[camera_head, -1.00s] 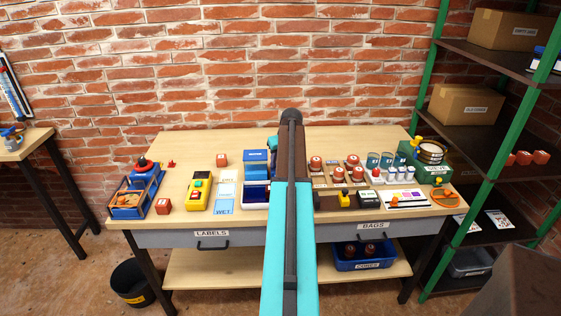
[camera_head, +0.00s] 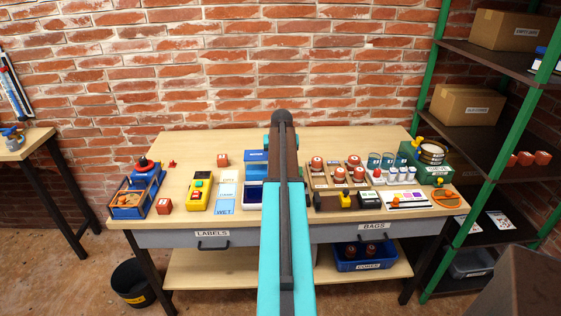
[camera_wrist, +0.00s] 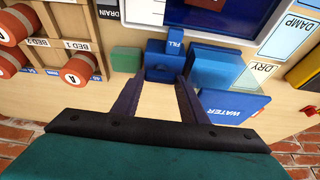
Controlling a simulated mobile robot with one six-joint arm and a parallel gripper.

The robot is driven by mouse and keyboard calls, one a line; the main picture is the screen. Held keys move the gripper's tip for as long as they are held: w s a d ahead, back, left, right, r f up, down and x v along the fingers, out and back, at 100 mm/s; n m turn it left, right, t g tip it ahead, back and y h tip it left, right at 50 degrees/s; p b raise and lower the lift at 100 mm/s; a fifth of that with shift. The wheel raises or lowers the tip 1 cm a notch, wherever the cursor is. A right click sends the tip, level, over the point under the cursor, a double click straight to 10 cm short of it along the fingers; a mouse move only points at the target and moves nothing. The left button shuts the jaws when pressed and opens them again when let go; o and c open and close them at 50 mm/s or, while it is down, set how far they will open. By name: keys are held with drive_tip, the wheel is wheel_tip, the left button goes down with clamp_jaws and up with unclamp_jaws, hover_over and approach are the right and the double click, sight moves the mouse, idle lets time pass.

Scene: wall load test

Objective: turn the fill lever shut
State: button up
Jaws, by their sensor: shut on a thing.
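In the wrist view, my gripper (camera_wrist: 163,78) has its two dark fingers on either side of a small blue block, the fill lever (camera_wrist: 161,73), and is shut on it. A blue tag reading FILL (camera_wrist: 176,38) stands just beyond it. A blue box (camera_wrist: 215,68) and a blue panel marked WATER (camera_wrist: 235,106) are close to the right finger. A small green block (camera_wrist: 126,60) lies left of the fingers. In the head view my arm hides the lever and gripper; the blue tank (camera_head: 255,162) shows left of the arm.
A white-edged tray with a dark blue inside (camera_wrist: 212,16) lies beyond the lever. DRY and DAMP cards (camera_wrist: 282,45) are on the right. The bench's back strip (camera_head: 200,142) is clear.

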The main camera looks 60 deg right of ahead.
drive_tip(key=o, duration=0.8)
drive_tip(key=shift+c, duration=0.2)
drive_tip(key=shift+r, duration=0.15)
drive_tip(key=b+v, duration=0.2)
drive_tip(key=v, duration=1.1)
drive_tip(key=shift+a+r, duration=0.15)
drive_tip(key=shift+r, duration=0.1)
